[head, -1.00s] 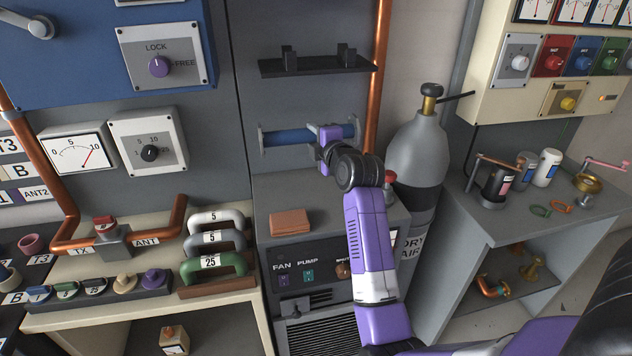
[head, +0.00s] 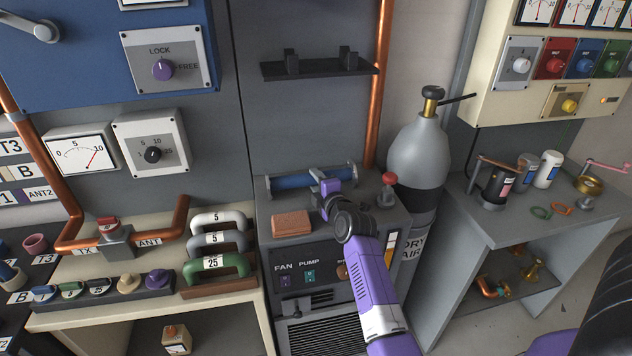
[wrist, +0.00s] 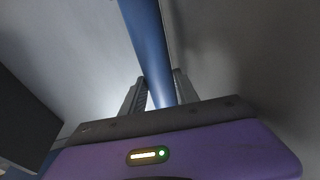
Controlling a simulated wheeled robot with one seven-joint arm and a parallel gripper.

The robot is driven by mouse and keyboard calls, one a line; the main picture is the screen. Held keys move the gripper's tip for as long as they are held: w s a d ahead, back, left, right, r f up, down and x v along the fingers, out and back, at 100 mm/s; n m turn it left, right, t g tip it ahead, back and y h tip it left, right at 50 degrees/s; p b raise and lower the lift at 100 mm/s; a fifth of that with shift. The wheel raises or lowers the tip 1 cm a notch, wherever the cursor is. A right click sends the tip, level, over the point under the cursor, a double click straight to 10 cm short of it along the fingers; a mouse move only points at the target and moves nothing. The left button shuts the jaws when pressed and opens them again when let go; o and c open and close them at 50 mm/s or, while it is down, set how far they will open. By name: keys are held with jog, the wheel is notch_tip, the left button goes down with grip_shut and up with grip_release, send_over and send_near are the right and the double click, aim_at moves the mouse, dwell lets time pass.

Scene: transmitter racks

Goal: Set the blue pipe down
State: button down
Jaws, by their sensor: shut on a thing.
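The blue pipe (head: 293,181) has grey end flanges and lies level across the picture, low over the back of the grey cabinet top (head: 262,225). I cannot tell whether its flanges touch that top. My gripper (head: 322,178) is shut around the pipe near its middle. In the wrist view, the blue pipe (wrist: 146,45) runs between the two dark fingers of my gripper (wrist: 158,92).
A brown block (head: 291,223) lies on the cabinet top in front of the pipe. A red-knobbed part (head: 388,185) stands to the right, beside the grey gas cylinder (head: 418,155). The black wall rack (head: 320,68) above is empty.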

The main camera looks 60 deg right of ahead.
dwell(0.4)
jog(key=c, duration=0.9)
grip_release()
jog(key=shift+f, duration=0.15)
jog(key=b+v, duration=0.1)
jog(key=v, duration=1.1)
